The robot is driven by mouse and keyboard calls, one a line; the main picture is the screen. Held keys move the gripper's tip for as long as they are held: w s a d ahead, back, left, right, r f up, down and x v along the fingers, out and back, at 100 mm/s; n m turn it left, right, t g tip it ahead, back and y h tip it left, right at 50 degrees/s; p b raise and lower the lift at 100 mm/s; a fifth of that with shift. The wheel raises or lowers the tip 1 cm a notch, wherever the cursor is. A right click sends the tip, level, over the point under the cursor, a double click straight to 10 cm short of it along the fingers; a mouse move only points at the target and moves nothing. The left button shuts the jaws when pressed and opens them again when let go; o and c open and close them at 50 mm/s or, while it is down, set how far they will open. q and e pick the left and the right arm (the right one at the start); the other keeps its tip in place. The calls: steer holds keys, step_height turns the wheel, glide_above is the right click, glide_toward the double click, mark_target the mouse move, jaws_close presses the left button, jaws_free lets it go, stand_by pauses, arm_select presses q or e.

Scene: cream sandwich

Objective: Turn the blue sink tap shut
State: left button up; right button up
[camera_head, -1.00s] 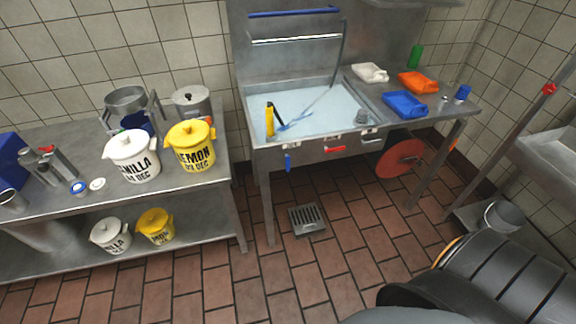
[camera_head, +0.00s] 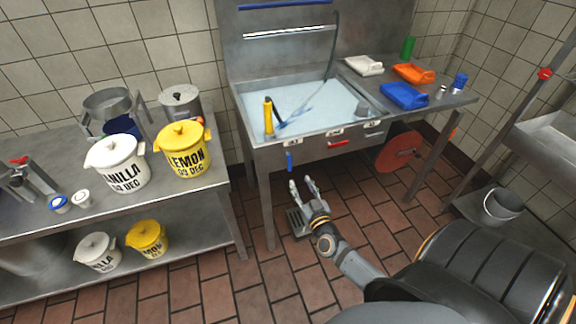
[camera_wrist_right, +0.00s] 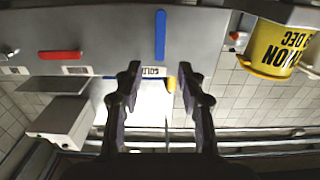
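The blue tap handle (camera_head: 289,162) points straight down from the left end of the sink's front panel. It also shows in the right wrist view as an upright blue bar (camera_wrist_right: 160,35), near a small label. My right gripper (camera_head: 301,183) is open and empty below and slightly right of the handle, in front of the sink. In the right wrist view its two fingers (camera_wrist_right: 158,75) stand apart, with the blue handle beyond the gap and not touched. The sink basin (camera_head: 350,101) holds pale blue water. My left gripper is not in view.
A red handle (camera_head: 338,143) lies level on the same panel, right of the blue one. A steel table (camera_head: 216,184) with lemon (camera_head: 186,152) and vanilla (camera_head: 117,165) buckets stands to the left. A floor drain (camera_head: 296,222) lies below; open floor is around it.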

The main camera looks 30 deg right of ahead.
mark_target(290, 162)
steer(key=b+x, duration=0.1)
steer(key=x, duration=0.8)
steer(key=shift+f, duration=0.15)
steer(key=shift+w+d+b, duration=0.1)
steer(key=shift+w+b, duration=0.25)
steer(key=shift+w, duration=0.35)
jaws_close()
